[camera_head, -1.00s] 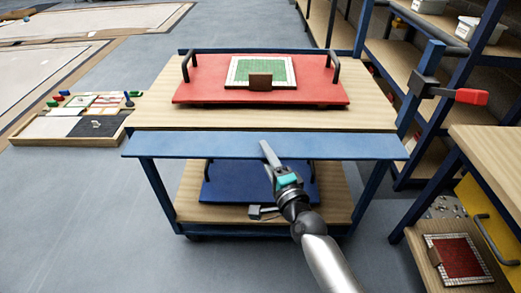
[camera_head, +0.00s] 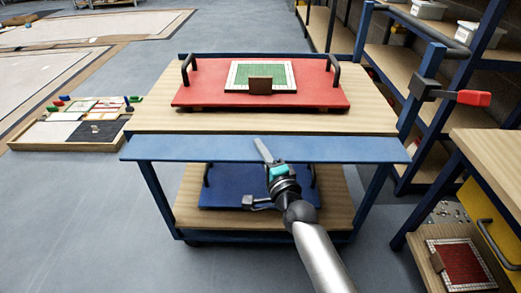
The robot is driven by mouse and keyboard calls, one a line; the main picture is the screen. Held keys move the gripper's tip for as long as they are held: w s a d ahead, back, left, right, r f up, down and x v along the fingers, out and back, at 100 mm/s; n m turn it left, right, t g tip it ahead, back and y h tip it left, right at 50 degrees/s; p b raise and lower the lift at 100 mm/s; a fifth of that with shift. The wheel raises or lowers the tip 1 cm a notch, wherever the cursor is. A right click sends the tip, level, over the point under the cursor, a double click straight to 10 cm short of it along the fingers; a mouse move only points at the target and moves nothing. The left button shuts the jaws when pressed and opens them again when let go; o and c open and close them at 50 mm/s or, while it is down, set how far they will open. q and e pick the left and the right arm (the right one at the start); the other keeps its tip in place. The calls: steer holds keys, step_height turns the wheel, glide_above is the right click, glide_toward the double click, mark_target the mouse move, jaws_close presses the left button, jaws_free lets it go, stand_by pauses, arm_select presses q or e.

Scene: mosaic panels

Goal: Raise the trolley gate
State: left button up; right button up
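The trolley gate (camera_head: 200,148) is a long blue panel along the near edge of the trolley's wooden top (camera_head: 160,117). Its broad face shows from above and it looks folded down, not standing up. My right gripper (camera_head: 263,150) comes in from the lower right, and its fingers overlap the middle of the gate in the picture. Whether they touch it, and whether they are apart, I cannot tell. My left gripper is not in view.
A red tray (camera_head: 210,85) with dark handles and a green mosaic panel (camera_head: 262,70) stands on the trolley top. A blue tray (camera_head: 228,190) is on the lower shelf. A red-tipped lever (camera_head: 472,98) is at the right post.

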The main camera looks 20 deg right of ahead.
jaws_close()
stand_by(1.1)
